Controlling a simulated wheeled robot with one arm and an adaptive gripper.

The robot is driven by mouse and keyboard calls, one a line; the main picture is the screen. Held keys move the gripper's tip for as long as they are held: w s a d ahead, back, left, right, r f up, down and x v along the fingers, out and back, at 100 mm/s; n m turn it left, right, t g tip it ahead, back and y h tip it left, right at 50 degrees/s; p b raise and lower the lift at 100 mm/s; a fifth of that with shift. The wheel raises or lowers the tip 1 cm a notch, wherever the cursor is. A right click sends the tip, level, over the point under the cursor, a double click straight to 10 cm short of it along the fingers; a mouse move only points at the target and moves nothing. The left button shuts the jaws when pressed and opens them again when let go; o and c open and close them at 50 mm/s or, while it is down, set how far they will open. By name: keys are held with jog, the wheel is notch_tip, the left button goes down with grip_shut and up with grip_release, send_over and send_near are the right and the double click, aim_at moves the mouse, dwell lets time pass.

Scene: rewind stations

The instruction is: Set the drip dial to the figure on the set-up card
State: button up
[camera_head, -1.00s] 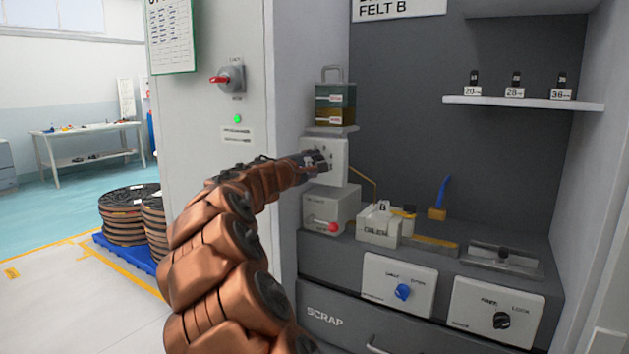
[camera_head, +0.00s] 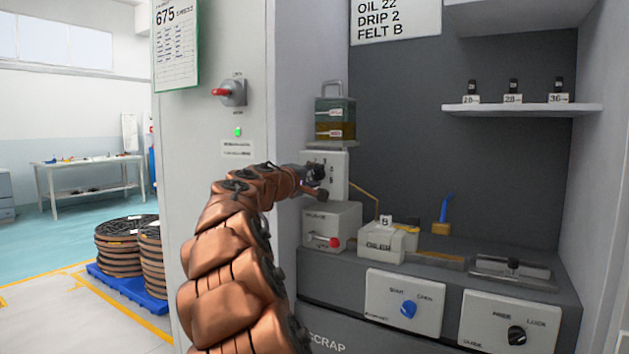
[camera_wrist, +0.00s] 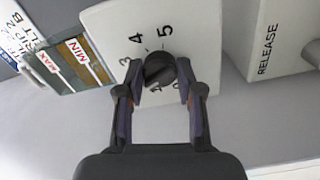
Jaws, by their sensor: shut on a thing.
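The set-up card (camera_head: 395,17) at the top reads OIL 22, DRIP 2, FELT B. The drip dial is a dark round knob (camera_wrist: 158,70) on a white plate (camera_wrist: 205,25). My gripper (camera_wrist: 158,82) has its two fingers closed on the sides of this knob. Figures 3, 4 and 5 show around the knob; other figures are partly hidden by the knob and fingers. I cannot clearly tell which figure the knob points at. In the head view my gripper (camera_head: 317,180) is at the plate, covering most of the dial.
An oil reservoir (camera_head: 335,118) stands just above the dial plate. Below is a white release box (camera_head: 322,225) with a red knob. A felt box (camera_head: 388,243) marked B and a thin pipe (camera_head: 364,188) are close on the right. A shelf (camera_head: 522,110) holds labelled pieces.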

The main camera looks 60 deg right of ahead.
jog(key=shift+f, duration=0.15)
jog(key=o, duration=1.1)
jog(key=shift+o, duration=0.2)
jog(key=shift+a, duration=0.1)
jog(key=a, duration=1.2)
jog(key=shift+s, duration=0.2)
